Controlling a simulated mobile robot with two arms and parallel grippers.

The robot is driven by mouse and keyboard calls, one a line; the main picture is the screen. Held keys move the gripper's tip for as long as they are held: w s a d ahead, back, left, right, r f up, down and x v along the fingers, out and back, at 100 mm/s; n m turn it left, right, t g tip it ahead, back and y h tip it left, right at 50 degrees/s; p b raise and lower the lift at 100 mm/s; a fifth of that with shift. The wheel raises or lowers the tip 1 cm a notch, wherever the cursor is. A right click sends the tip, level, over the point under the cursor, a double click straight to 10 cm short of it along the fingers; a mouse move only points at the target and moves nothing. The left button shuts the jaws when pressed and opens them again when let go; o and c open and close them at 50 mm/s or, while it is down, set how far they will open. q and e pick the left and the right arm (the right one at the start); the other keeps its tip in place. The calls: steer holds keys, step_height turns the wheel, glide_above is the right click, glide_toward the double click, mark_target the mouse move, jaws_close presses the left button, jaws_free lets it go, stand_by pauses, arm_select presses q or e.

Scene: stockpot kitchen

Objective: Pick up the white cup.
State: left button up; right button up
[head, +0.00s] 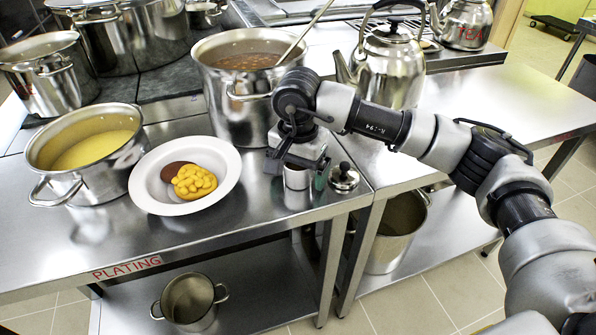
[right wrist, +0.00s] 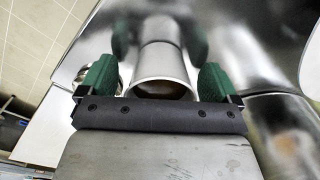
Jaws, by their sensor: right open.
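A small pale grey-white cup (head: 297,178) stands on the steel counter, just in front of the large stockpot. In the right wrist view the cup (right wrist: 162,68) shows its open rim toward the camera, with a darker inside. My right gripper (head: 298,172) is open over the cup, coming down from above. In the right wrist view its green fingers stand one on each side of the cup, with a visible gap at each side. The gripper hides the upper part of the cup in the head view. My left gripper is not in view.
A stockpot (head: 222,97) of brown soup with a ladle stands close behind the cup. A small lidded steel pot (head: 344,178) is close at its right. A white plate (head: 151,199) with food and a pot of yellow soup (head: 78,187) stand to the left. A kettle (head: 392,72) stands behind my arm.

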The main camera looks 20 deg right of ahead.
steer(key=c, duration=1.1)
steer(key=shift+r, duration=0.55)
steer(key=r, duration=0.2)
steer(key=s+r, duration=0.1)
steer(key=shift+s+a+r, duration=0.1)
steer(key=shift+r, duration=0.25)
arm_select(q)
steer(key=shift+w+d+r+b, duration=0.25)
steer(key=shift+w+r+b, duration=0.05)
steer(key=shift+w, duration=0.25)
arm_select(e)
steer(key=s+a+r, duration=0.1)
steer(key=s+r, duration=0.5)
steer(key=s, duration=0.4)
steer(key=shift+s+a, duration=0.15)
steer(key=shift+s, duration=0.05)
